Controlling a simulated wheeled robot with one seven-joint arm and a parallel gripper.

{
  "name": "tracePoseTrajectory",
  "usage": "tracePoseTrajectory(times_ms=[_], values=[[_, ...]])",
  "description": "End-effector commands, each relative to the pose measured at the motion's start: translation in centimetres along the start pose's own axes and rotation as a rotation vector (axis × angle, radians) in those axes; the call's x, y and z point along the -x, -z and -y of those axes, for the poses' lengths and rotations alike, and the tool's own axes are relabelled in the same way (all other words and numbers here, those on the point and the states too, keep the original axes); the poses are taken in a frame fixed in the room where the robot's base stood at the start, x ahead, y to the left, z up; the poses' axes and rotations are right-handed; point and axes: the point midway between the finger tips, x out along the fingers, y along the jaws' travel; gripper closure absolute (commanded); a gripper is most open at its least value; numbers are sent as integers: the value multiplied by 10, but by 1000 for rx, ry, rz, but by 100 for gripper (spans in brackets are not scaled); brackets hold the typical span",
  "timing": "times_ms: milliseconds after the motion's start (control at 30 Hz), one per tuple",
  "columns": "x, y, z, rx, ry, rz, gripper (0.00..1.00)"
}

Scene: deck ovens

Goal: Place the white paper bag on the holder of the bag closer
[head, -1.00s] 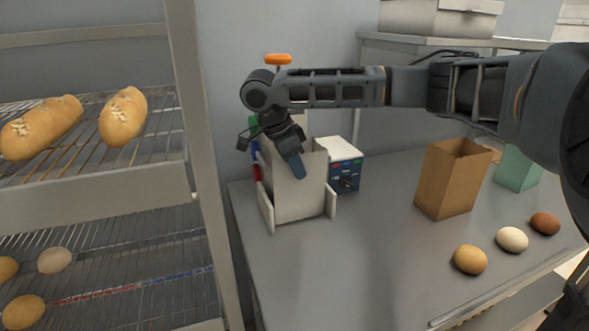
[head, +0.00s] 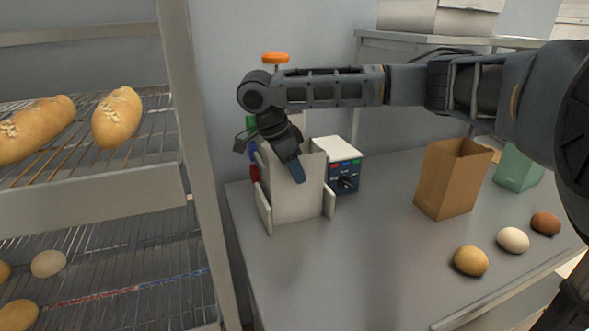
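The white paper bag (head: 299,201) stands upright in the head view, between the two low pale side walls of the holder (head: 264,208) at the front of the bag closer (head: 344,176). The bag closer has a white top, a dark blue control panel with a knob, and an orange knob above. My gripper (head: 294,170) is at the bag's top edge, pointing down. The bag's underside contact is also hidden.
A brown paper bag (head: 450,180) and a green bag (head: 518,169) stand on the grey counter (head: 375,260) at right. Several rolls (head: 471,261) lie near its front edge. A bread rack (head: 190,150) stands close at left. The counter's middle is clear.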

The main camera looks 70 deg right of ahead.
Motion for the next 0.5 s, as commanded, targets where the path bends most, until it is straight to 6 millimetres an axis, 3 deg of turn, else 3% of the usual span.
tracePoseTrajectory(times_ms=[233, 500], values=[[19, 0, 0, 1, 1, 2, 68], [76, 0, 0, 2, 4, -1, 68]])
